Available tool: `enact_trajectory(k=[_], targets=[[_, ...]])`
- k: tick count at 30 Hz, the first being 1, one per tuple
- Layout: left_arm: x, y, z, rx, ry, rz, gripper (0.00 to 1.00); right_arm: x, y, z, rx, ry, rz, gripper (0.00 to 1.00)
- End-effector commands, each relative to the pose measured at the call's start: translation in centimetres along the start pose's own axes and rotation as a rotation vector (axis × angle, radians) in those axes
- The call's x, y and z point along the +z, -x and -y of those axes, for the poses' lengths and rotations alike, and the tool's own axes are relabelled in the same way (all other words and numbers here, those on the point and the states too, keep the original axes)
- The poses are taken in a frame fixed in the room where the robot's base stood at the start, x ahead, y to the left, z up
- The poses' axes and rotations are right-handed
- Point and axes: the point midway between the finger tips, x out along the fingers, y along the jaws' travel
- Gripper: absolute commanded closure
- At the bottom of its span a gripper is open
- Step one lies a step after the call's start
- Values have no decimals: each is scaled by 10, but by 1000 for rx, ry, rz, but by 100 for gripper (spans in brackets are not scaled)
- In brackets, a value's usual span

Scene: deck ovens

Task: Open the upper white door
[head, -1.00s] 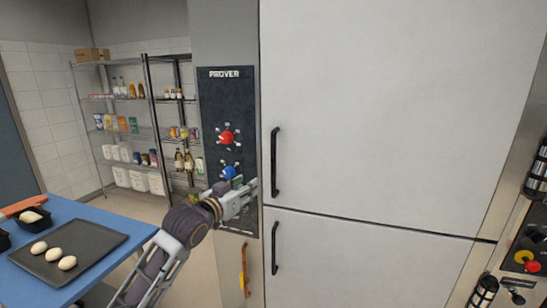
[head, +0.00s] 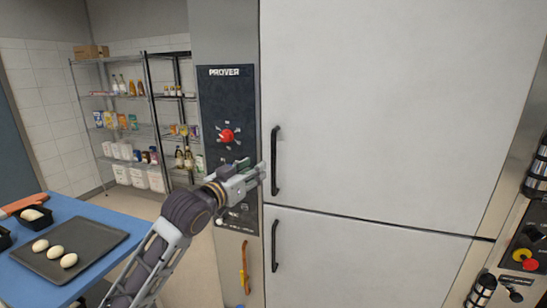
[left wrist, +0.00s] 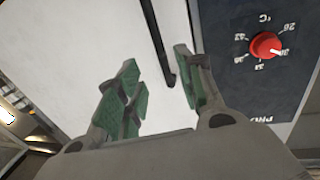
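The upper white door (head: 380,110) is closed and fills the middle of the head view. Its black vertical handle (head: 275,162) is on its lower left edge. My left gripper (head: 258,172) is open and empty, just left of the handle and apart from it. In the left wrist view the gripper's green-padded fingers (left wrist: 160,100) are spread. The black handle (left wrist: 160,45) shows beyond them, its end near the right finger. The right gripper is not seen.
A lower white door (head: 350,260) with its own black handle (head: 274,247) is below. The dark PROVER panel (head: 225,100) with a red knob (head: 227,135) is left of the doors. A blue table (head: 110,215) with a dark tray (head: 95,262) stands at the lower left.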

Motion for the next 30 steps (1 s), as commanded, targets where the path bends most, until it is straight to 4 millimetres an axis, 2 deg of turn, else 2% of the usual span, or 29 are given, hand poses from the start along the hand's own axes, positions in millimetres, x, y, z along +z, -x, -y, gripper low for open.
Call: enact_trajectory(k=[18, 30], targets=[[-2, -56, 0, 1, 0, -1, 63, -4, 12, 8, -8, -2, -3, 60], [-2, -91, 0, 0, 0, 0, 63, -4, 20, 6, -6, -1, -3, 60]])
